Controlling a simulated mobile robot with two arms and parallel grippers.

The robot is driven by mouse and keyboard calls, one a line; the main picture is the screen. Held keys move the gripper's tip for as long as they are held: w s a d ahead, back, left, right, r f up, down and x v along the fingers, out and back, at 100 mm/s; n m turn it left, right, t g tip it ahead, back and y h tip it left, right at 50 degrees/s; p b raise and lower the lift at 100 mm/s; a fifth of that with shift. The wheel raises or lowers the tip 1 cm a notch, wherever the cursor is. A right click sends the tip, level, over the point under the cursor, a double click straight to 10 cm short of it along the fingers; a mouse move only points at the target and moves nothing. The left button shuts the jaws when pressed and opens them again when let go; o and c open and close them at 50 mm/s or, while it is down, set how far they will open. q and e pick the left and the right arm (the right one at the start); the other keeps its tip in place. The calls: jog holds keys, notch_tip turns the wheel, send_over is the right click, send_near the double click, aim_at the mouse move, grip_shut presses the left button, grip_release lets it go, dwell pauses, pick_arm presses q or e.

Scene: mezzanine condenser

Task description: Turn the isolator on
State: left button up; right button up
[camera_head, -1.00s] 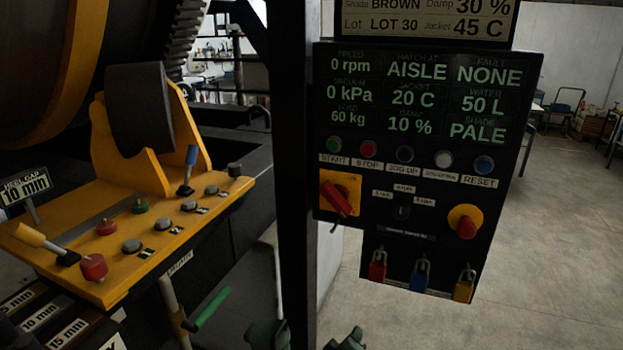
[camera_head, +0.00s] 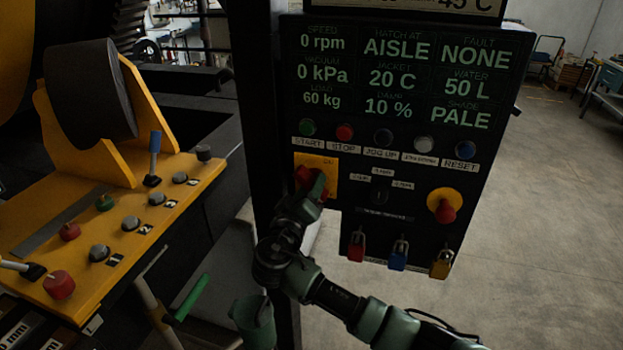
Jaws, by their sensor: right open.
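The isolator is a red rotary handle (camera_head: 302,175) on a yellow plate (camera_head: 329,164), at the left of the black control panel below the start and stop buttons. My right gripper (camera_head: 314,187) is at the handle, its dark fingers covering the handle's lower right part. It is open; whether the fingers touch or straddle the handle is hard to tell. The handle's exact angle is partly hidden. "ON" lettering shows faintly at the plate's top. My left gripper is not seen.
A red emergency knob on a yellow base (camera_head: 444,207) sits to the right on the panel (camera_head: 400,170). Red, blue and yellow padlocks (camera_head: 398,256) hang below. A yellow console (camera_head: 130,225) with knobs and levers stands left. Open floor (camera_head: 540,230) lies right.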

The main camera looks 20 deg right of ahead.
jog(key=shift+w+d+f, duration=0.1)
jog(key=shift+w+d, duration=0.25)
jog(key=shift+w, duration=0.25)
jog(key=shift+a, duration=0.2)
jog(key=shift+c, duration=1.2)
grip_shut()
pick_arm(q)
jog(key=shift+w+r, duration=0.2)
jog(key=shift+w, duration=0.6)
